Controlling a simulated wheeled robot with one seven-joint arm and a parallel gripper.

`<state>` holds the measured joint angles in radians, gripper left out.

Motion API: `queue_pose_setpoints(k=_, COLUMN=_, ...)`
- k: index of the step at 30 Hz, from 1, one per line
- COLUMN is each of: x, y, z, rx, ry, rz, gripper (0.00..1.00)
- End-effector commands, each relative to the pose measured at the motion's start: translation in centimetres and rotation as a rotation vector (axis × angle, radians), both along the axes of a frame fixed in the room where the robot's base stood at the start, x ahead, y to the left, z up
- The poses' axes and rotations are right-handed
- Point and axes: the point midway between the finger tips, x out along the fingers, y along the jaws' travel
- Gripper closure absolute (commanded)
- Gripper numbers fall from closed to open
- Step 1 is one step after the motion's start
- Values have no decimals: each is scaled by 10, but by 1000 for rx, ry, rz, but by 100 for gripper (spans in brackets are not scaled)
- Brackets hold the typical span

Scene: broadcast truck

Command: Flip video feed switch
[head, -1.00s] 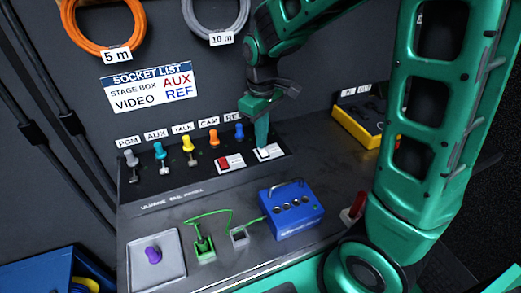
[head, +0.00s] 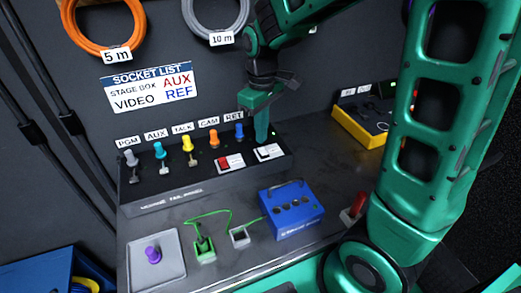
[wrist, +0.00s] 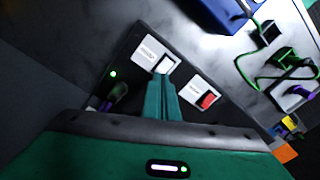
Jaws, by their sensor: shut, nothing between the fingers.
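Two rocker switches sit on plates at the right end of the sloped black panel (head: 165,196). One is white (head: 269,152), the other red (head: 229,163). The plate lettering is too small to read, so I cannot tell which is marked video feed. The wrist view shows the white rocker (wrist: 167,65) just past my fingertips and the red rocker (wrist: 208,100) to the right. My gripper (head: 262,141) is shut and empty, pointing down just above and behind the white switch. A green light (wrist: 113,74) glows near the white switch.
A blue box (head: 291,222) and a green cable (head: 192,220) lie in front.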

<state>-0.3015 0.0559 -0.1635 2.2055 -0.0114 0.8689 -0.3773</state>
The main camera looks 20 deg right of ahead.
Motion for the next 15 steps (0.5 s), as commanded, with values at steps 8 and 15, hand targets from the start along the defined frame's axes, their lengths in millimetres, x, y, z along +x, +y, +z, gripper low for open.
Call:
queue_pose_setpoints(k=8, x=0, y=0, z=20, rx=1, ry=-2, rz=0, gripper=100)
queue_pose_setpoints(k=15, x=0, y=0, z=36, rx=1, ry=-2, rz=0, gripper=100)
